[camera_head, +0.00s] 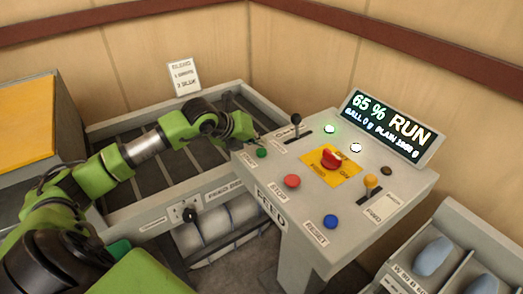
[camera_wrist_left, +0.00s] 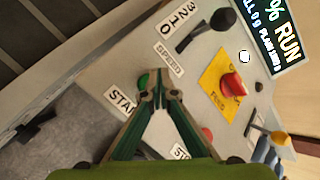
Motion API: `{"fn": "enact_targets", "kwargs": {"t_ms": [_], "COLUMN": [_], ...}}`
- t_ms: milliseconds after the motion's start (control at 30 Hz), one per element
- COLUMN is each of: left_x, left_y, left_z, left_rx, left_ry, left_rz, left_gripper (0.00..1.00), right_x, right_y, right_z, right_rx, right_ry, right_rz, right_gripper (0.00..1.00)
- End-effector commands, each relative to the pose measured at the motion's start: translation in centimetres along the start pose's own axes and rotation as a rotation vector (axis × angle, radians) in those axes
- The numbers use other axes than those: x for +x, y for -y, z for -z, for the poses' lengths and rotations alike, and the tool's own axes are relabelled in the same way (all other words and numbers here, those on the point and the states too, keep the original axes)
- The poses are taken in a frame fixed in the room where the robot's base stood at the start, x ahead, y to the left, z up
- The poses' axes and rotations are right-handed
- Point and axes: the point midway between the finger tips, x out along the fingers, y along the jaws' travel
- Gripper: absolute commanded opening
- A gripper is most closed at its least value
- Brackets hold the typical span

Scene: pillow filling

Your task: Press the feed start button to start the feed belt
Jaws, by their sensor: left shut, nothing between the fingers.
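The feed console (camera_head: 395,205) has a green button (camera_head: 262,153) at its left edge. In the left wrist view the green button (camera_wrist_left: 143,81) sits beside a partly covered label beginning "STA". My left gripper (camera_head: 258,138) is shut and empty, with its tips close to the green button. In the left wrist view the closed fingertips (camera_wrist_left: 158,92) lie just beside and partly over the button; I cannot tell whether they touch it. My right gripper is not in view.
A red stop button (camera_head: 292,181), a blue reset button (camera_head: 331,221), a red emergency button (camera_head: 331,158) on yellow, a black-knobbed speed lever (camera_head: 295,119) and a yellow-knobbed lever (camera_head: 370,181) crowd the panel.

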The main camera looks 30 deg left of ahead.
Motion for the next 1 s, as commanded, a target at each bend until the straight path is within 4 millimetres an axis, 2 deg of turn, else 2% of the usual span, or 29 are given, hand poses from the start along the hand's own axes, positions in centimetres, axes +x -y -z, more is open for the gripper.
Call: {"fn": "enact_targets", "kwargs": {"t_ms": [233, 667, 1000], "left_x": [-0.6, -3.4, -3.5], "left_y": [0.4, 2.5, 2.6], "left_z": [-0.5, -2.5, -2.6], "left_rx": [0.001, 0.001, 0.001], "left_ry": [0.002, 0.001, 0.001], "left_rz": [0.001, 0.001, 0.001], "left_gripper": [0.0, 0.0, 0.0], "right_x": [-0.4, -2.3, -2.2], "right_y": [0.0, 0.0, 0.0], "right_z": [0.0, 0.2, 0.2], "right_rx": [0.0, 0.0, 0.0], "right_ry": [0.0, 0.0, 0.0], "right_rz": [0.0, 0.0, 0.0], "right_gripper": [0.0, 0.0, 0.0]}}
